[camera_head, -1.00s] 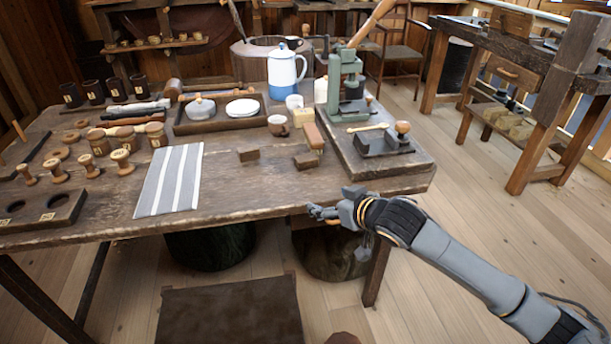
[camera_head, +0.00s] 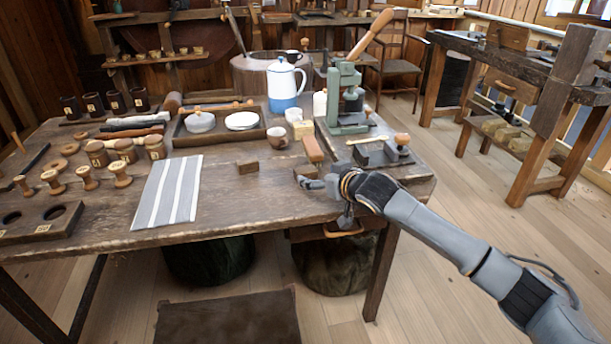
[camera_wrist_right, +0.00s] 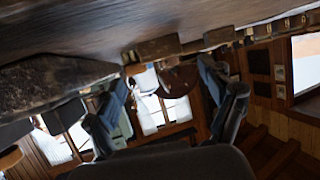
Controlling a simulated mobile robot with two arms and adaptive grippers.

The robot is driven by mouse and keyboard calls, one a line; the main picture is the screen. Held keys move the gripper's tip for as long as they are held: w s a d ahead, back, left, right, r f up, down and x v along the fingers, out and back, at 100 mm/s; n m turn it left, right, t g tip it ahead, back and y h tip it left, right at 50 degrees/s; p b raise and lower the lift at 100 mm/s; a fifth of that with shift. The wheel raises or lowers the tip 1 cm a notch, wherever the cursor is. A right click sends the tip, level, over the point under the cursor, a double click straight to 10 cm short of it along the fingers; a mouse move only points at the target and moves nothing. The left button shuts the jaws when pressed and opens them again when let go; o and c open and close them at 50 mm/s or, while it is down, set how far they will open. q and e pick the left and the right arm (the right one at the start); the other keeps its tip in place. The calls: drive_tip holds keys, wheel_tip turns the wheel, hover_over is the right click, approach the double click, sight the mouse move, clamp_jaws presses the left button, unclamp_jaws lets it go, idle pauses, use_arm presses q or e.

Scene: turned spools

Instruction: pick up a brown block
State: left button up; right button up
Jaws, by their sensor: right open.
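Two small brown blocks lie on the worn wooden table. One brown block (camera_head: 247,167) lies in the open middle of the table. The other brown block (camera_head: 304,171) is at the right, directly behind my right gripper (camera_head: 312,184), which partly hides it. My right gripper is at the table's front right, just in front of this block and apart from it. The wrist view is tilted over, with the table along its top. There my right gripper (camera_wrist_right: 163,82) has its fingers spread and empty, with a brown block (camera_wrist_right: 158,48) beyond the gap. My left gripper is not in view.
A mug (camera_head: 277,137) and a tray (camera_head: 216,135) stand behind. A striped cloth (camera_head: 168,191) lies left. The table's front middle is clear.

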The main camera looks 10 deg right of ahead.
sight(309, 173)
drive_tip(key=x, duration=0.4)
drive_tip(key=shift+s+a+f+b, duration=0.15)
drive_tip(key=shift+b, duration=0.25)
drive_tip(key=shift+w+a+f, duration=0.15)
drive_tip(key=shift+w, duration=0.25)
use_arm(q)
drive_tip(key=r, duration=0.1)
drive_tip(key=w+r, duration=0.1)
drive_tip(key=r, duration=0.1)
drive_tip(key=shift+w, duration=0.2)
use_arm(e)
drive_tip(key=c, duration=1.1)
